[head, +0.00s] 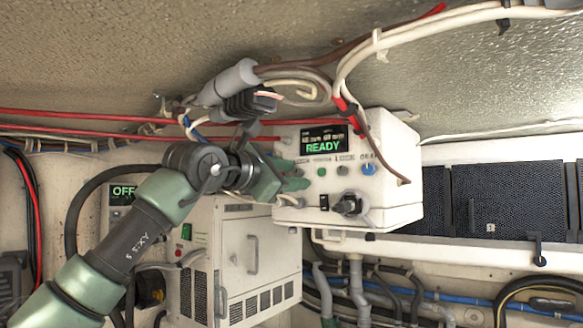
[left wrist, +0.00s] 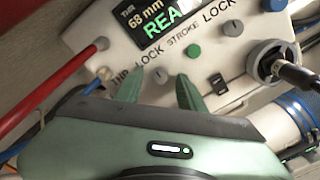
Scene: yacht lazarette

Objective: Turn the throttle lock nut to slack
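A white control box (head: 404,205) carries a lit display (head: 324,142) reading READY; in the left wrist view the display (left wrist: 160,25) also reads THR 68 mm. A row of small controls sits below it. The throttle lock nut (left wrist: 161,77) appears as a small grey knob under the left LOCK label. My left gripper (head: 294,175) is at the left end of this row. In the left wrist view its two green fingers (left wrist: 159,90) are apart, on either side of the nut. I cannot tell whether they touch it. My right gripper is not in view.
A green button (left wrist: 193,50), a second grey knob (left wrist: 232,53), a black rocker switch (left wrist: 217,83) and a dark protruding connector (head: 347,205) are close by on the panel. Red cables (head: 130,115) run in from the left. A white vented cabinet (head: 215,270) stands below.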

